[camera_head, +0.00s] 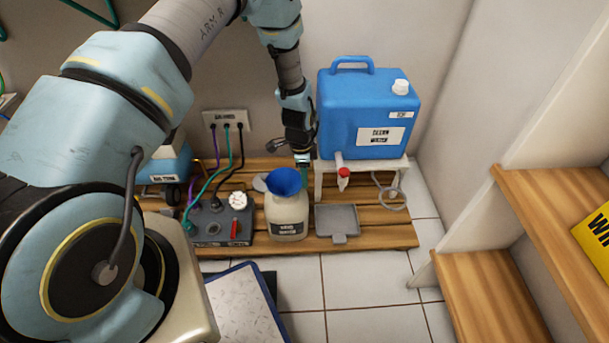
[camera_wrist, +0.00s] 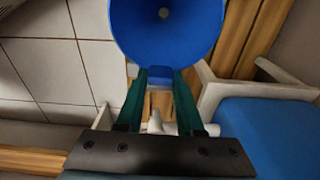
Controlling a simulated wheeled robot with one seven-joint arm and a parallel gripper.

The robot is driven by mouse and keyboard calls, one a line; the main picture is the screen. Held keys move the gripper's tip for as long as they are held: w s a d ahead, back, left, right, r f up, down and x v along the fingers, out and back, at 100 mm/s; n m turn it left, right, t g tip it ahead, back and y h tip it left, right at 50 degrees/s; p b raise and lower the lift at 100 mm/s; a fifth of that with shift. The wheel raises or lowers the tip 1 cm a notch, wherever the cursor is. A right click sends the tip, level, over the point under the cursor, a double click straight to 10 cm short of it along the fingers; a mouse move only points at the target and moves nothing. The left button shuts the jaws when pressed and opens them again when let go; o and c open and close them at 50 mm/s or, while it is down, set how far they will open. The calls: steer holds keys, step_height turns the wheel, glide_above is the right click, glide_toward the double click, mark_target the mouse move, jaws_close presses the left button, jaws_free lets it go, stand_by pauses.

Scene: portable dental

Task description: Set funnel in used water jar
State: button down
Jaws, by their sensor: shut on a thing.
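The blue funnel (camera_head: 284,180) is upright at the mouth of the cream used water jar (camera_head: 287,217), which stands on the wooden slats. I cannot tell whether its spout is inside the neck or just above it. My gripper (camera_head: 303,174) comes down from above at the funnel's right rim. In the wrist view the two green fingers of my gripper (camera_wrist: 160,78) are shut on a small tab of the funnel (camera_wrist: 165,40), whose cone opens toward the camera. The jar is hidden behind the funnel there.
A blue water tank (camera_head: 365,110) with a red-handled tap stands on a white stand right of the jar. A grey tray (camera_head: 338,222) lies below the tap. A grey box with cables (camera_head: 210,228) stands left of the jar. Wooden steps (camera_head: 490,295) rise at the right.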

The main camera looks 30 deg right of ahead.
steer(key=shift+c, duration=2.3)
jaws_free()
